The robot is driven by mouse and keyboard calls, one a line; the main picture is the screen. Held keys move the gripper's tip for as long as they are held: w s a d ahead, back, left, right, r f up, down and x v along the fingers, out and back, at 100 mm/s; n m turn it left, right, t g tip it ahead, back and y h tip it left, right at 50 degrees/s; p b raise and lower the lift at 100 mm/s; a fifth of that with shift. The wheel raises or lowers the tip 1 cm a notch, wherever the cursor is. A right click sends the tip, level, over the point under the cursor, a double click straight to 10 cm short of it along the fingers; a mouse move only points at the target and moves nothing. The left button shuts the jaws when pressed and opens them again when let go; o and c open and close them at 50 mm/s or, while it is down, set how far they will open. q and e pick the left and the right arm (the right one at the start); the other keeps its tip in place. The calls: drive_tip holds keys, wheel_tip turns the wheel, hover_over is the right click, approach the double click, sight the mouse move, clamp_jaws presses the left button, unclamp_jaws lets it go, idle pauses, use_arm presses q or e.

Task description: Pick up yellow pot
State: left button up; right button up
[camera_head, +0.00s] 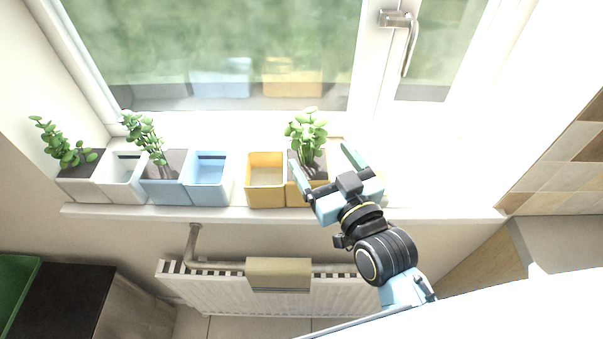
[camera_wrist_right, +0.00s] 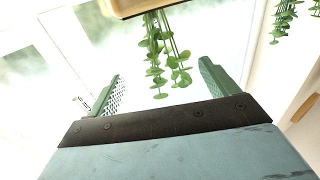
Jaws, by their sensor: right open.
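A yellow pot with a leafy green plant (camera_head: 294,197) stands on the windowsill, partly hidden by my right gripper (camera_head: 326,164). Another yellow pot (camera_head: 266,197), with no plant, stands just left of it. My right gripper is open and empty, with one green finger overlapping the planted pot and the other to its right. In the right wrist view, the gripper (camera_wrist_right: 160,88) shows both fingers apart, with the plant's leaves between them in the picture. The rim of a yellow pot (camera_wrist_right: 128,10) shows at the top edge. I cannot tell whether anything touches. My left gripper is not in view.
Left on the sill (camera_head: 420,212) stand a blue pot (camera_head: 208,190), a blue pot with a plant (camera_head: 166,193), a white pot (camera_head: 124,190) and a planted white pot (camera_head: 84,188). The window is behind, a radiator (camera_head: 220,287) below. The sill's right part looks clear.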

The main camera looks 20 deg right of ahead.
sight(287, 161)
drive_tip(key=shift+w+a, duration=0.1)
drive_tip(key=shift+w, duration=0.45)
drive_tip(key=shift+w+a, duration=0.1)
drive_tip(key=shift+w, duration=0.35)
drive_tip(key=w, duration=0.1)
drive_tip(key=w+a, duration=0.1)
drive_tip(key=w, duration=0.1)
drive_tip(key=shift+w+f+p, duration=0.2)
drive_tip(key=shift+w+p, duration=0.1)
drive_tip(key=shift+p, duration=0.1)
drive_tip(key=shift+w, duration=0.5)
drive_tip(key=shift+c, duration=0.8)
clamp_jaws()
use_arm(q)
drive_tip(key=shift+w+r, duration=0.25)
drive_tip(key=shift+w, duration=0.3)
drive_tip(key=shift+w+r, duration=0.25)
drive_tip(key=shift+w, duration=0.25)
use_arm(e)
drive_tip(key=shift+r, duration=0.2)
